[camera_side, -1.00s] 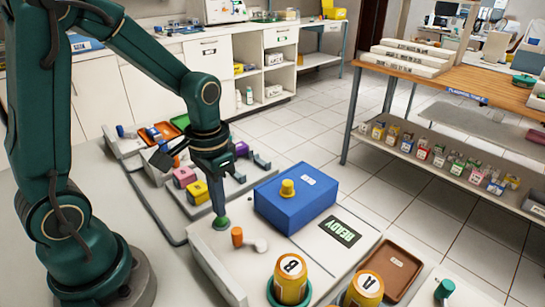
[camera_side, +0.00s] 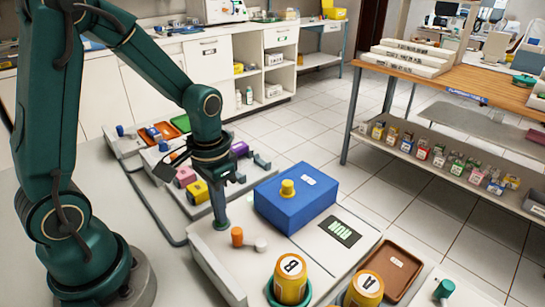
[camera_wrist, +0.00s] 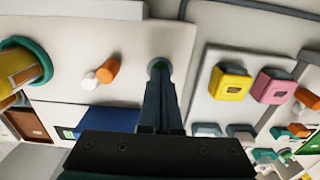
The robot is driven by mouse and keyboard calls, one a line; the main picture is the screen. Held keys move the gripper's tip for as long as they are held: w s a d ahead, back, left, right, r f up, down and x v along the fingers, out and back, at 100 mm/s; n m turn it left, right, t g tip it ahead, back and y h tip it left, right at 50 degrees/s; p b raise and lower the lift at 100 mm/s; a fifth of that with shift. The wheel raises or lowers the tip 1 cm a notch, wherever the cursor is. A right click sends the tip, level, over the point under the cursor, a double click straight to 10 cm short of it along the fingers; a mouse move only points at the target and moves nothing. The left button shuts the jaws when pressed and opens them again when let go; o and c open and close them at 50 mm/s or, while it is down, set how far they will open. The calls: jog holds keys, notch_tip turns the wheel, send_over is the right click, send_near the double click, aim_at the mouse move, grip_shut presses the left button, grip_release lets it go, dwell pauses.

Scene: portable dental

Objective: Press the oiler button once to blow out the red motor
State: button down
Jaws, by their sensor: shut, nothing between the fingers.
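My gripper (camera_side: 221,222) is shut and empty, pointing straight down onto a round green button on the pale grey unit. In the wrist view the closed fingertips (camera_wrist: 159,72) cover most of the button, and its green rim (camera_wrist: 158,61) shows past them. The fingertips appear to touch it; how far it is pressed is hidden. The orange-red motor (camera_side: 237,236), with a white tip (camera_side: 261,245), lies on the unit just right of the fingers. It also shows in the wrist view (camera_wrist: 108,69). The unit's dark display (camera_side: 341,231) shows green letters that look like "RUN".
A blue box (camera_side: 296,205) with a yellow knob (camera_side: 287,187) stands behind and right of the fingers. Yellow (camera_side: 197,192) and pink (camera_side: 185,177) blocks stand behind left. Canisters B (camera_side: 291,277) and A (camera_side: 364,290) stand in front; a brown tray (camera_side: 390,268) is at right.

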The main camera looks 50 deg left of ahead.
jog(key=shift+r, duration=3.5)
jog(key=s+d+r+t, duration=0.4)
jog(key=s+r+t, duration=0.1)
jog(key=s, duration=0.1)
jog(key=shift+s+r+t, duration=0.15)
jog(key=shift+r+t, duration=0.15)
jog(key=c, duration=1.5)
grip_release()
jog(key=shift+c, duration=0.2)
